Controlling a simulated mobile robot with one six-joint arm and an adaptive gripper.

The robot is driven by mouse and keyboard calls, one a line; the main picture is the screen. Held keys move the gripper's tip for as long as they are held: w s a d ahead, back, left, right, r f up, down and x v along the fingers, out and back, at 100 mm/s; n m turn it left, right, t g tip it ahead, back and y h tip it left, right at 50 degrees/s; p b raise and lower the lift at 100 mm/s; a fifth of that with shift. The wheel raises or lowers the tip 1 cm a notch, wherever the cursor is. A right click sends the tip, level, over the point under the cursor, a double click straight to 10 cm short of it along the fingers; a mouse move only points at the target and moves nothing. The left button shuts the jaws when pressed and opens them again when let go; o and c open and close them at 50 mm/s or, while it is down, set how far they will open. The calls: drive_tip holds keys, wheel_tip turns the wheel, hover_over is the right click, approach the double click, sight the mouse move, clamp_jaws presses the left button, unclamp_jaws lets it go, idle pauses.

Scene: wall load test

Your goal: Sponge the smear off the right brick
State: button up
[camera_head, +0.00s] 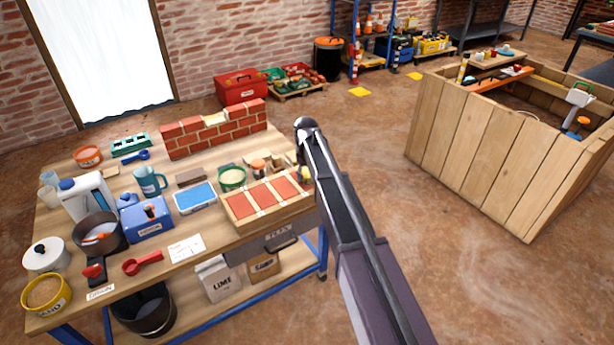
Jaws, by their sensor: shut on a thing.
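Three red bricks lie side by side in a wooden tray (269,221) at the right front of the workbench. The right brick (289,188) is the one nearest my arm; I cannot make out a smear on it at this size. My gripper (303,167) is at the tray's back right corner, beside the right brick, mostly hidden by my own arm. It is shut on a small yellowish thing, which looks like the sponge (304,174). Whether the sponge touches the brick cannot be told.
Small jars and a green-rimmed bowl (232,178) stand behind the tray. A blue-topped tray (195,197) lies to its left. A low brick wall (214,132) stands at the bench's back. A wooden enclosure (480,150) stands right, across open floor.

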sight(313, 187)
drive_tip(key=shift+f, duration=0.2)
idle(0.4)
drive_tip(key=shift+s+d+r, duration=0.1)
drive_tip(key=shift+s+d, duration=0.5)
drive_tip(key=shift+s, duration=0.25)
drive_tip(key=shift+s+d+r, duration=0.1)
drive_tip(key=shift+s+d, duration=0.45)
drive_tip(key=shift+s, duration=0.25)
drive_tip(key=shift+r+p, duration=2.95)
drive_tip(key=shift+r, duration=0.1)
drive_tip(key=shift+r+p, duration=1.4)
drive_tip(key=shift+p, duration=0.15)
drive_tip(key=shift+d, duration=0.1)
